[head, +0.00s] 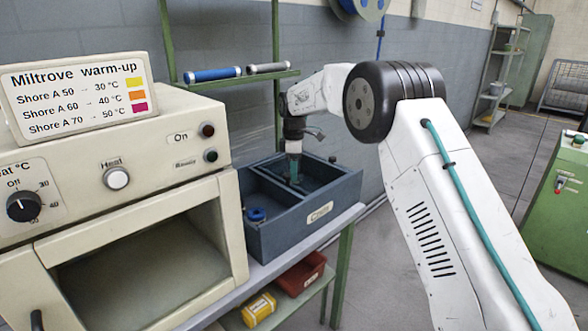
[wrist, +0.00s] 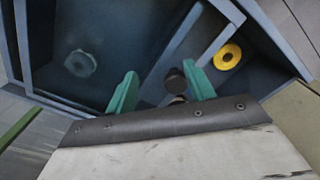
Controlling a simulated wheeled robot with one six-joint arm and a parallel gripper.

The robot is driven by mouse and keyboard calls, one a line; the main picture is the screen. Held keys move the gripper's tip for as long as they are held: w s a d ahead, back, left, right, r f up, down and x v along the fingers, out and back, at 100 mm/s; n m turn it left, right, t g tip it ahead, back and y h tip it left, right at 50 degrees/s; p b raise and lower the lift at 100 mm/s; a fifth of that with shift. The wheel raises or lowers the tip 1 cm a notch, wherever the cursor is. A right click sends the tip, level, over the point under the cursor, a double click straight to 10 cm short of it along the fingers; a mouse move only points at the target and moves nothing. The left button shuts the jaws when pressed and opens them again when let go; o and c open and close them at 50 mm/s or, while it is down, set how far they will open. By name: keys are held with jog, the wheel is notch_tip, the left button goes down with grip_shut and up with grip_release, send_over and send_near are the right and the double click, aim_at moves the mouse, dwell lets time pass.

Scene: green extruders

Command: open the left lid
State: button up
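I cannot make out a closed left lid for certain in either view. My gripper (head: 294,172) points down into the far part of a blue-grey box (head: 300,238) on the bench. In the wrist view, its two teal fingers (wrist: 160,80) stand apart. Two dark round knobs (wrist: 177,82) show between them, nearer the right finger; I cannot tell what they belong to. A grey bar or divider (wrist: 196,48) crosses the box there. A dull round ring-shaped piece (wrist: 80,64) and a yellow ring (wrist: 228,57) lie in separate parts of the box.
A cream warm-up oven (head: 120,190) with an open cavity stands left of the box. A blue round piece (head: 257,214) lies in the box's near-left compartment. A red bin (head: 301,274) and a yellow roll (head: 259,308) sit below.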

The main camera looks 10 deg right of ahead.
jog(key=shift+s+a, duration=0.1)
jog(key=shift+a, duration=0.3)
notch_tip(320, 180, up, 8)
jog(key=shift+f, duration=0.15)
dwell(0.3)
